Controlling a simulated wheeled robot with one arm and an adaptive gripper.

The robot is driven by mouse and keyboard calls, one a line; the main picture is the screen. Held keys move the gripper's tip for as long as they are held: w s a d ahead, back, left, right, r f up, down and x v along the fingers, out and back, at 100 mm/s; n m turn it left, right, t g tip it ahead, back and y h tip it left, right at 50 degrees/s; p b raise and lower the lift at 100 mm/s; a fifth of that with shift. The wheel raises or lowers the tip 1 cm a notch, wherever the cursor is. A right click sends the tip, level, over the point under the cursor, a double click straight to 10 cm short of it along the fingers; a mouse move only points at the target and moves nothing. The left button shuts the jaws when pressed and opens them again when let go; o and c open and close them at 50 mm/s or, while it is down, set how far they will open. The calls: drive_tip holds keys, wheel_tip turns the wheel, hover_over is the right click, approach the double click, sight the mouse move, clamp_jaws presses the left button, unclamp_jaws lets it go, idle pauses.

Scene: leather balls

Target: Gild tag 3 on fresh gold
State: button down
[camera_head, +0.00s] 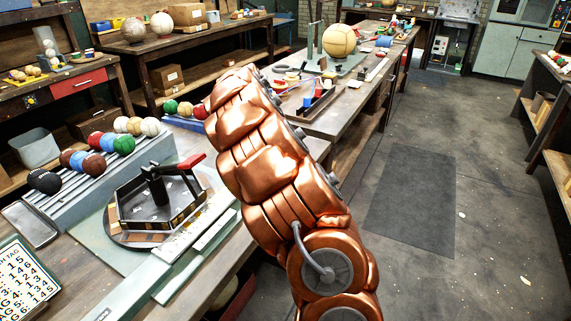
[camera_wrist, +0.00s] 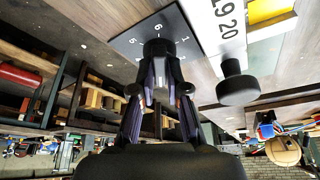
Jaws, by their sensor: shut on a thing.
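In the wrist view my gripper (camera_wrist: 160,82) is shut on a dark rounded knob (camera_wrist: 158,47). The knob stands in front of a black plate (camera_wrist: 128,40) with white digits, 6 readable among them. Beside it is a white number strip (camera_wrist: 222,28) reading 19 and 20, and a yellow-gold patch (camera_wrist: 268,9) in a pale frame. A second dark knob (camera_wrist: 238,88) is to the right, apart from the fingers. In the head view my copper arm hides the gripper. A card of tag numbers (camera_head: 24,283) lies at the lower left.
A device with a red handle (camera_head: 191,162) stands on the near bench. Behind it a stepped grey rack (camera_head: 108,182) holds several coloured balls. A large tan ball (camera_head: 339,41) sits on the farther bench. The floor mat (camera_head: 413,195) at right is clear.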

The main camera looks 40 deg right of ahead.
idle(0.3)
drive_tip(key=c, duration=1.2)
unclamp_jaws()
drive_tip(key=shift+o, duration=0.2)
drive_tip(key=v, duration=1.2)
